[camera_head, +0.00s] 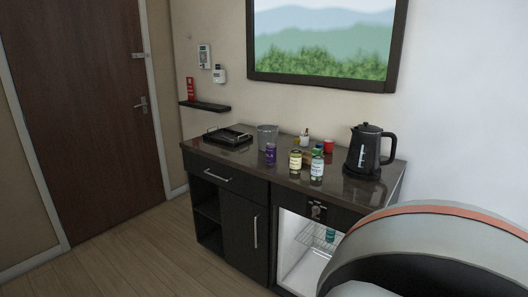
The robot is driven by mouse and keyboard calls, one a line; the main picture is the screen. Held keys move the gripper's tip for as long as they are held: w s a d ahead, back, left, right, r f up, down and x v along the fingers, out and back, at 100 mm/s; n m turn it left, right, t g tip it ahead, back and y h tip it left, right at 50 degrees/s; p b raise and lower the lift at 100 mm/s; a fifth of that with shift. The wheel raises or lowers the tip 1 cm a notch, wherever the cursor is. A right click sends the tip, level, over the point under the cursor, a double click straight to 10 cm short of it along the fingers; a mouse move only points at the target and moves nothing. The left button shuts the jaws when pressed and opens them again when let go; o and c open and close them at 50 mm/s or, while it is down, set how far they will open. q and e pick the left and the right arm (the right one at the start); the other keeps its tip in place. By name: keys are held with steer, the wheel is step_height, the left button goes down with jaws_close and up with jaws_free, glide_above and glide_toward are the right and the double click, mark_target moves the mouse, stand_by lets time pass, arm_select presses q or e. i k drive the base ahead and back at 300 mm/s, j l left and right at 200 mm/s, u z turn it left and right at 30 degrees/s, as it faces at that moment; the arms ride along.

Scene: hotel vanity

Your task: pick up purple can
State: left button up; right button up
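The purple can (270,154) stands upright on the dark vanity top (234,162), near its front edge. It is just in front of a grey bucket and to the left of two bottles. Nothing holds it. Neither of my grippers is in view.
A grey bucket (267,135), a yellowish bottle (295,161), a clear bottle (317,165), a red cup (328,146) and a black kettle (368,151) share the top with a black tray (228,138). A lit fridge compartment (296,250) is open below. A large rounded grey shape (430,240) fills the lower right. Floor (130,265) at left is clear.

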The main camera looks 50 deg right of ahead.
mark_target(271, 148)
steer(key=i+l+z, duration=0.1)
steer(key=i+z, duration=0.3)
steer(key=i, duration=0.25)
steer(key=i+j+z, duration=0.1)
steer(key=i+z, duration=0.3)
steer(key=i, duration=0.25)
steer(key=i+z, duration=0.4)
steer(key=i, duration=0.25)
steer(key=i+j+z, duration=0.15)
steer(key=i+z, duration=0.3)
steer(key=i, duration=0.2)
steer(key=i+z, duration=0.15)
steer(key=z, duration=1.4)
